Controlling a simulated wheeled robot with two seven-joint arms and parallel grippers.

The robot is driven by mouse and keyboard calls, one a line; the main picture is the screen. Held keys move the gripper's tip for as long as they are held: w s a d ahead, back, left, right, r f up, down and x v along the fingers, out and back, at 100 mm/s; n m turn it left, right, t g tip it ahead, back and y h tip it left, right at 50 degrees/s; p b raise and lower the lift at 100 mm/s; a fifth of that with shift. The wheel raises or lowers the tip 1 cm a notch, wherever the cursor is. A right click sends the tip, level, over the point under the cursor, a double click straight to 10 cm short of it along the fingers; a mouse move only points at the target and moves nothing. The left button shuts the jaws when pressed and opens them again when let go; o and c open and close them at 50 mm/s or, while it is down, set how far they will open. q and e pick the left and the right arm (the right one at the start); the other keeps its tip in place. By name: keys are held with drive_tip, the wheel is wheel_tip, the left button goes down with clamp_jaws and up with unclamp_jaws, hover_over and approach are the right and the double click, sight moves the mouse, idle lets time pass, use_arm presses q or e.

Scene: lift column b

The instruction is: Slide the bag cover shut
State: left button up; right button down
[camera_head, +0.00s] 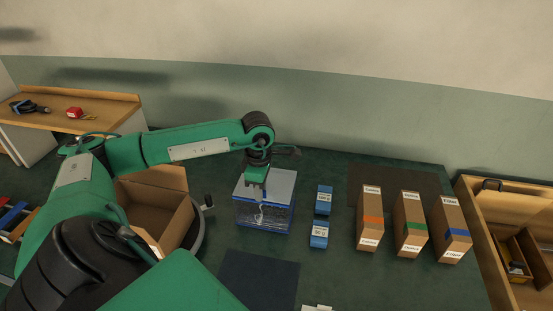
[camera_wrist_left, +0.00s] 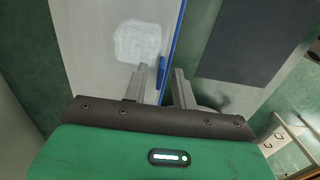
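A blue-sided box with a grey-white sliding cover on top (camera_head: 283,184) stands on the dark green table in the head view. My left gripper (camera_head: 257,201) reaches down over it, in front of its near side. In the left wrist view, the pale cover (camera_wrist_left: 95,40) has a blue edge with a small blue tab (camera_wrist_left: 162,72). The two fingers of my left gripper (camera_wrist_left: 160,90) are apart, one on each side of the blue edge near the tab. I cannot tell whether they touch it. My right gripper is not in view.
An open cardboard box (camera_head: 150,203) stands left of the blue box. A wooden drawer unit (camera_head: 500,225) is at far right.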

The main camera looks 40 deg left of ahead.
use_arm(q)
drive_tip(key=shift+r+p, duration=1.7)
drive_tip(key=shift+r, duration=1.8)
drive_tip(key=shift+r, duration=0.1)
